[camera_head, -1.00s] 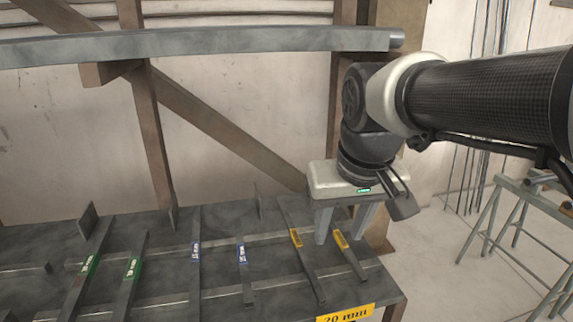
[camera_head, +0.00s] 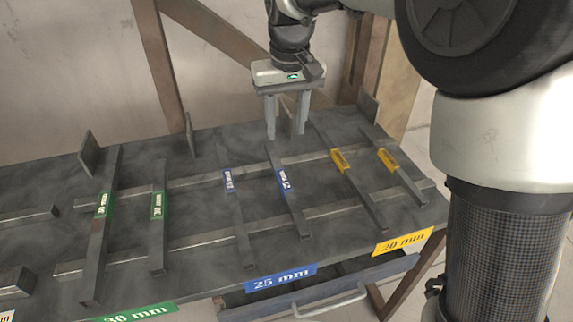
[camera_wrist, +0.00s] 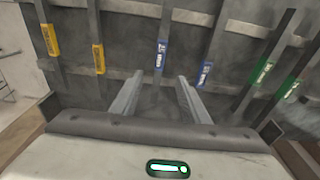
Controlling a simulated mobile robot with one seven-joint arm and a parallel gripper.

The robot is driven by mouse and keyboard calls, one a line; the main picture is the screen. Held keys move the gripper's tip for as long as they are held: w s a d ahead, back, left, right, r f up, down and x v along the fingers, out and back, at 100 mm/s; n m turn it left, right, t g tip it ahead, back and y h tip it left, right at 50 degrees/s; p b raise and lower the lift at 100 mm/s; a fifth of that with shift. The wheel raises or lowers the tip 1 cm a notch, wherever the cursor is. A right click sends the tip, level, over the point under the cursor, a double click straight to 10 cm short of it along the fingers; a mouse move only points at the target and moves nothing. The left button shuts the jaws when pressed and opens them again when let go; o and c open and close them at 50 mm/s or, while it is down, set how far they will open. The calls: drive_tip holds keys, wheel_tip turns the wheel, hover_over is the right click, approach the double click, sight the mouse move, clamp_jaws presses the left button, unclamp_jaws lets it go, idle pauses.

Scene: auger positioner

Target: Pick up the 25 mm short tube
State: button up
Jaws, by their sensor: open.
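The 25 mm short tube (camera_head: 291,198) is a dark square bar with a blue label, lying on the rack rails. It is the right one of the blue-labelled pair. The longer blue-labelled tube (camera_head: 236,215) lies to its left. My gripper (camera_head: 286,136) is open and empty, with fingers pointing down near the far end of the short tube. In the wrist view the short tube (camera_wrist: 163,42) runs toward the gap between my open fingertips (camera_wrist: 160,75), and the longer tube (camera_wrist: 208,62) is to the right. The exact height of my fingertips is unclear.
Yellow-labelled tubes (camera_head: 361,191) lie to the right and green-labelled tubes (camera_head: 157,225) to the left. Upright dark plates (camera_head: 368,107) stand at the table's back edge. Size signs, including the blue 25 mm sign (camera_head: 281,279), line the front edge above a drawer (camera_head: 320,292).

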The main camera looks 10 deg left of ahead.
drive_tip(key=b, duration=0.1)
hover_over(284, 180)
wheel_tip(284, 180, down, 12)
drive_tip(key=shift+s+d, duration=0.15)
wheel_tip(284, 180, down, 5)
drive_tip(key=shift+f, duration=0.1)
clamp_jaws()
